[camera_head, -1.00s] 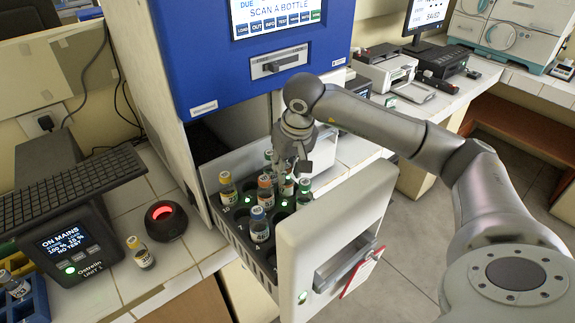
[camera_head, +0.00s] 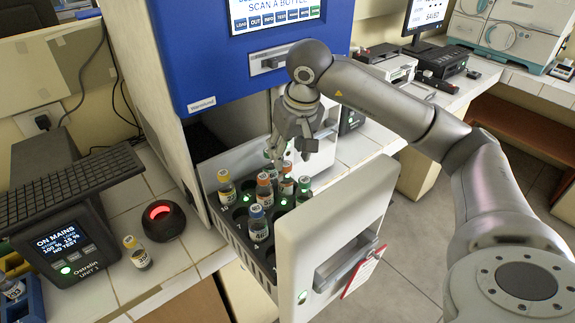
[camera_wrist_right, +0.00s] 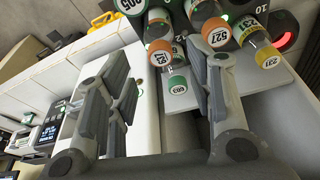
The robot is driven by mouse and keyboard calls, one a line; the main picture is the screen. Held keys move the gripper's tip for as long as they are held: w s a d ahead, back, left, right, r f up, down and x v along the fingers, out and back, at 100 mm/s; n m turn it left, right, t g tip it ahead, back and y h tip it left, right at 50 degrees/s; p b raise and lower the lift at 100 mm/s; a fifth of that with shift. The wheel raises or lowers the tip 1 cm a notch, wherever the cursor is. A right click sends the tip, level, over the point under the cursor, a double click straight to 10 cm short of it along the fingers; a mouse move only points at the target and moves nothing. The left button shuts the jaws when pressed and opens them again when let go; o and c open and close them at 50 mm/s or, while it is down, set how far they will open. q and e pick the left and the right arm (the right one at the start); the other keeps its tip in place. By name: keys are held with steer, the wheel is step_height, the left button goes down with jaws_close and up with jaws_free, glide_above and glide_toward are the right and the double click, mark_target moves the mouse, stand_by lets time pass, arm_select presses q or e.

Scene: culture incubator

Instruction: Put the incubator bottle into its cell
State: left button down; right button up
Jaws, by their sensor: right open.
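The pulled-out incubator drawer (camera_head: 238,237) holds several upright bottles in round cells. They include a yellow-orange-capped bottle (camera_head: 226,186) at the left, a blue-capped one (camera_head: 258,224) at the front, an orange-capped one (camera_head: 264,189) in the middle and a green-capped one (camera_head: 303,188) at the right. I cannot tell which is the task's bottle. My right gripper (camera_head: 280,152) is above the back of the drawer, pointing down. In the right wrist view its fingers (camera_wrist_right: 160,95) are spread, with an orange-capped bottle (camera_wrist_right: 177,82) visible beyond the gap. My left gripper is out of view.
A small orange-capped bottle (camera_head: 137,252) stands on the tiled counter beside a black round device with a red glow (camera_head: 163,220). A display unit (camera_head: 72,250) is at the left. The drawer's white front (camera_head: 335,235) stands out over the floor. The blue incubator panel (camera_head: 200,65) is behind my gripper.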

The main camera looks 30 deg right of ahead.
steer(key=b+v, duration=0.1)
steer(key=v, duration=0.6)
steer(key=shift+f, duration=0.1)
